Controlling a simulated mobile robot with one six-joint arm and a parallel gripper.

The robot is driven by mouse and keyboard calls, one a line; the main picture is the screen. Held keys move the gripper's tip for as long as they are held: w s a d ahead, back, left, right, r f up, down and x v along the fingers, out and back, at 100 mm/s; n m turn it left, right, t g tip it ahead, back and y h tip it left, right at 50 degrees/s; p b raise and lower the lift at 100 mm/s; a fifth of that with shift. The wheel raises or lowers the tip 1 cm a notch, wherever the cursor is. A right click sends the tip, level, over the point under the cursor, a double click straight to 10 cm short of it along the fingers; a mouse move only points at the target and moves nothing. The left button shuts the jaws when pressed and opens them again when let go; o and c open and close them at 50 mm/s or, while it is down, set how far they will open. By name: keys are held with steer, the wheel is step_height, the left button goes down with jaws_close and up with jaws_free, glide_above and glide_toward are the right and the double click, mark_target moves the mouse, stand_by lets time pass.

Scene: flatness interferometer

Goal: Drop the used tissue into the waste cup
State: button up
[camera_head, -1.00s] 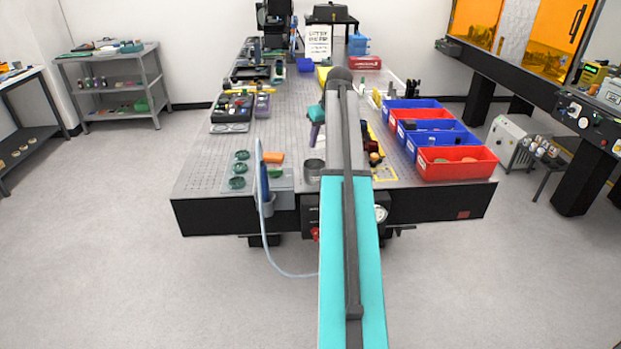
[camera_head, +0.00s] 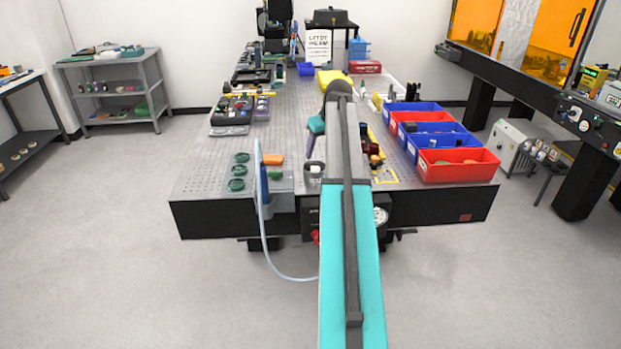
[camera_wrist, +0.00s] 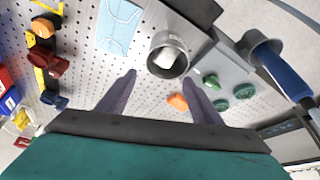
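The waste cup (camera_wrist: 184,45) is a grey round cup in the wrist view, just beyond my fingertips. The used tissue (camera_wrist: 167,58) is a small white crumpled piece inside the cup. In the head view the cup (camera_head: 314,181) stands near the table's front edge, with the white tissue (camera_head: 315,168) showing at its mouth. My gripper (camera_wrist: 161,76) is open, with two purple fingers spread apart and nothing between them. In the head view my arm hides part of the gripper; a teal part and a purple finger show above the cup.
An orange block (camera_wrist: 178,102) lies beside the cup. A grey holder with a blue-handled tool (camera_wrist: 285,75) and several green discs (camera_head: 237,171) are close by. Red and blue bins (camera_head: 457,164) line the table's right side. A pale blue sheet (camera_wrist: 118,27) lies near the cup.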

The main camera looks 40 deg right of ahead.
steer(key=shift+r, duration=0.1)
steer(key=b+v, duration=0.2)
steer(key=v, duration=1.1)
steer(key=shift+s+r+b, duration=0.15)
steer(key=shift+r+b, duration=0.1)
steer(key=shift+b, duration=0.15)
steer(key=shift+s+a+f, duration=0.1)
stand_by(0.8)
